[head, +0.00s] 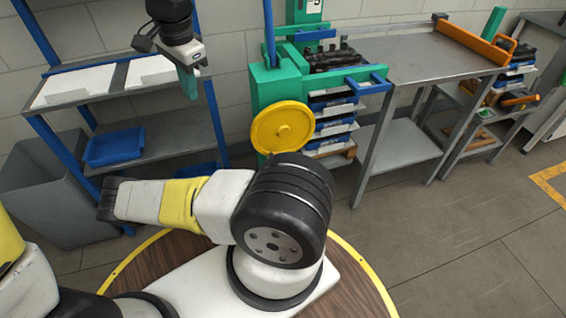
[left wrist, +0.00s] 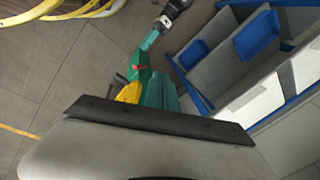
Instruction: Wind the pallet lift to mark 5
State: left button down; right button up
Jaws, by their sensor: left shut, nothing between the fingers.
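The pallet lift is a green frame (head: 264,88) with a yellow round wheel (head: 283,127) on its front. A green post (head: 308,14) carries a small white mark plate at the top picture edge; I cannot read its mark reliably. A load of dark parts (head: 332,56) is at the lift, behind a blue bar (head: 369,86). My left gripper (head: 188,84) hangs pointing down, shut and empty, left of the wheel and apart from it. In the left wrist view, the yellow wheel (left wrist: 128,93) is partly hidden by a dark edge. I cannot identify my right gripper.
A blue-framed shelf rack (head: 150,137) with a blue tray stands at the left, beside a grey bin (head: 62,190). A metal bench (head: 425,62) with an orange-edged end stands right of the lift. My own arm crosses the foreground. Open floor (head: 450,240) lies at the right.

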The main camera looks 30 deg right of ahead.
pick_arm(q)
jog(key=s+a+r+n+t+h, duration=0.15)
jog(key=a+r+n, duration=0.25)
jog(key=a, duration=0.5)
jog(key=s+a+r+n, duration=0.2)
jog(key=a+r+n, duration=0.15)
jog(key=a, duration=0.65)
pick_arm(e)
notch_tip(320, 180, up, 26)
jog(key=w+a+y, duration=0.2)
jog(key=y, duration=1.3)
pick_arm(q)
jog(key=s+a+r+n+t, duration=0.1)
jog(key=s+a+n+t, duration=0.1)
jog(key=s+a+n, duration=0.5)
jog(key=shift+s+a+t, duration=0.35)
jog(key=shift+s+a, duration=1.5)
jog(key=shift+a, duration=0.05)
pick_arm(e)
jog(key=s+a+r+n+t+y, duration=0.1)
jog(key=s+r+n+t+y, duration=0.1)
jog(key=s+r+t, duration=0.4)
jog(key=s+a+r+n+t+y, duration=0.1)
jog(key=s+r+t+y, duration=0.3)
jog(key=s+r, duration=0.7)
jog(key=shift+s+r+n+t, duration=0.15)
jog(key=shift+r+n+t, duration=0.5)
jog(key=shift+r, duration=2.15)
